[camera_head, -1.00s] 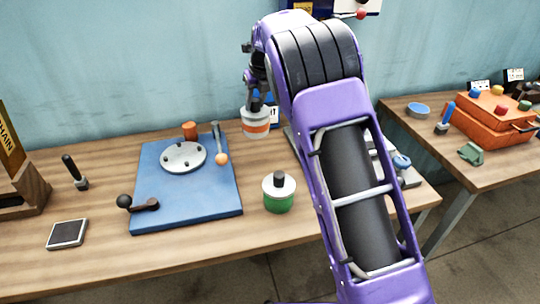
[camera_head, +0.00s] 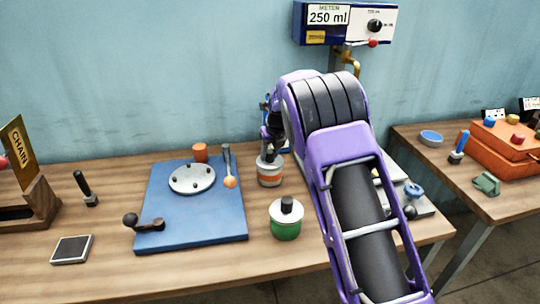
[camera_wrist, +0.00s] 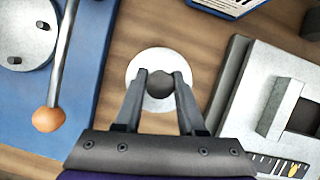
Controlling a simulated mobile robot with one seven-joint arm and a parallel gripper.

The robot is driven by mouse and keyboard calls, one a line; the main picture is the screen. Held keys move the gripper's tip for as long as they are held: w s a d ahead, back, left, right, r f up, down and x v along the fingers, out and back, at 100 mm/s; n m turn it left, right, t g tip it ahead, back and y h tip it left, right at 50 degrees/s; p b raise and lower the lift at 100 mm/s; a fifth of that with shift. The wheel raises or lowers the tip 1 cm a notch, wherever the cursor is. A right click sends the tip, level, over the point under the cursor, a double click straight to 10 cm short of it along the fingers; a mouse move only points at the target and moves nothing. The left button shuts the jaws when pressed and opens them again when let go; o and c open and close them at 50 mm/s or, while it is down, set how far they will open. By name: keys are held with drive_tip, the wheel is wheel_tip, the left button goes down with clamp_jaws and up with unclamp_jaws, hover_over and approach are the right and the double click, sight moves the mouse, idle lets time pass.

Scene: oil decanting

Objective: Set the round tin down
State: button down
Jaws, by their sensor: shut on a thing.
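The round tin (camera_head: 270,173), white with an orange band, is upright to the right of the blue board, low over the table or on it; I cannot tell if its base touches. My gripper (camera_head: 270,150) is above it, partly hidden by my arm. In the wrist view my gripper (camera_wrist: 161,78) is shut on the dark knob of the round tin, whose pale lid (camera_wrist: 147,58) shows between and beyond the fingers. A second tin with a green band and dark knob (camera_head: 286,225) stands nearer the front of the table.
The blue board (camera_head: 195,228) carries a round plate, a crank and an orange-tipped lever (camera_wrist: 48,118). A grey device (camera_wrist: 240,85) lies to the right of the tin. A meter box (camera_head: 330,20) is on the wall. A second table at right holds an orange case (camera_head: 500,150).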

drive_tip(key=shift+f, duration=0.15)
drive_tip(key=c, duration=0.9)
unclamp_jaws()
drive_tip(key=shift+f, duration=0.2)
drive_tip(key=shift+c, duration=0.2)
drive_tip(key=o, duration=0.4)
drive_tip(key=shift+o, duration=0.2)
drive_tip(key=v, duration=1.2)
drive_tip(key=shift+r+p, duration=0.2)
drive_tip(key=shift+p, duration=0.1)
drive_tip(key=shift+d, duration=0.1)
